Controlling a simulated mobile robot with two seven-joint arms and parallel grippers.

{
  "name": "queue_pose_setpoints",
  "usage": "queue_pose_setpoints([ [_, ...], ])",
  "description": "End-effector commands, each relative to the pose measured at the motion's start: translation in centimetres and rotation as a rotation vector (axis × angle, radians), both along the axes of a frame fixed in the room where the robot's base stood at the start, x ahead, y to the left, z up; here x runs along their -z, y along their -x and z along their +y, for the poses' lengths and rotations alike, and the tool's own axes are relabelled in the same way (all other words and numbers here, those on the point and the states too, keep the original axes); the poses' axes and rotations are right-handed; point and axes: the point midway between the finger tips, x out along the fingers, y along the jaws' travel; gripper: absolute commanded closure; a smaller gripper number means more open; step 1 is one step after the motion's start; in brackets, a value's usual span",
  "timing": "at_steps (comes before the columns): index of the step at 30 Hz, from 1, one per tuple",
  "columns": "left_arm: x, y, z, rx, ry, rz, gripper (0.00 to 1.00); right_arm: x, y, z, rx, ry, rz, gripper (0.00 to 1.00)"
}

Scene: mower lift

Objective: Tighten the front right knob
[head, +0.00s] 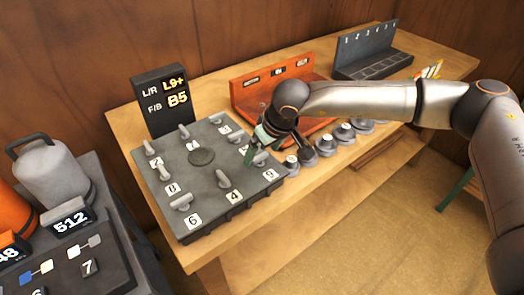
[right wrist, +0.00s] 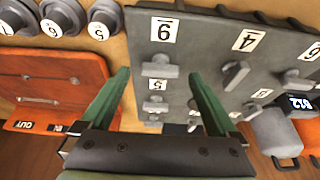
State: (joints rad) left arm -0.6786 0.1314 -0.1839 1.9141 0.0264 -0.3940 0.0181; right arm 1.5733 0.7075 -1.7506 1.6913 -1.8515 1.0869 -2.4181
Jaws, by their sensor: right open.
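The grey plate (head: 205,160) lies on the wooden bench with several grey bar knobs and number labels. The front right knob (head: 261,158) stands beside the label at the plate's right corner; its bar also shows in the right wrist view (right wrist: 159,68). My right gripper (head: 257,150) is above that corner, its green fingers pointing down and apart. In the right wrist view the open fingertips (right wrist: 161,77) lie either side of the knob; I cannot tell whether they are down around it. Nothing is held. My left gripper is out of view.
A black display (head: 163,98) behind the plate reads "L/R L9+" and "F/B B5". An orange tray (head: 245,92) and several round numbered weights (head: 326,145) stand to the right. A dark rack (head: 372,50) is at the back. A grey canister (head: 52,172) is at left.

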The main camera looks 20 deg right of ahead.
Motion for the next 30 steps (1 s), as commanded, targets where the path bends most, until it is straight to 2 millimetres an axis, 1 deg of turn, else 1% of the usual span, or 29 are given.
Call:
queue_pose_setpoints([
  [1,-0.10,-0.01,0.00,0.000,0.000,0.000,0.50,0.44,-0.12,0.10,-0.001,0.001,0.002,0.05],
  [4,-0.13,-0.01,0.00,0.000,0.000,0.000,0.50,0.92,-0.33,0.14,0.000,-0.001,0.000,0.05],
  [12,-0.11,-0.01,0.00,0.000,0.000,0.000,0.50,1.08,-0.38,0.17,0.000,-0.001,0.000,0.05],
  [13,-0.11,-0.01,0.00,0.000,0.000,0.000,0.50,1.07,-0.38,0.17,0.000,-0.001,0.000,0.06],
  [30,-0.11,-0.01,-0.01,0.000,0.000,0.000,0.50,1.02,-0.38,0.17,0.000,-0.001,0.000,0.70],
])
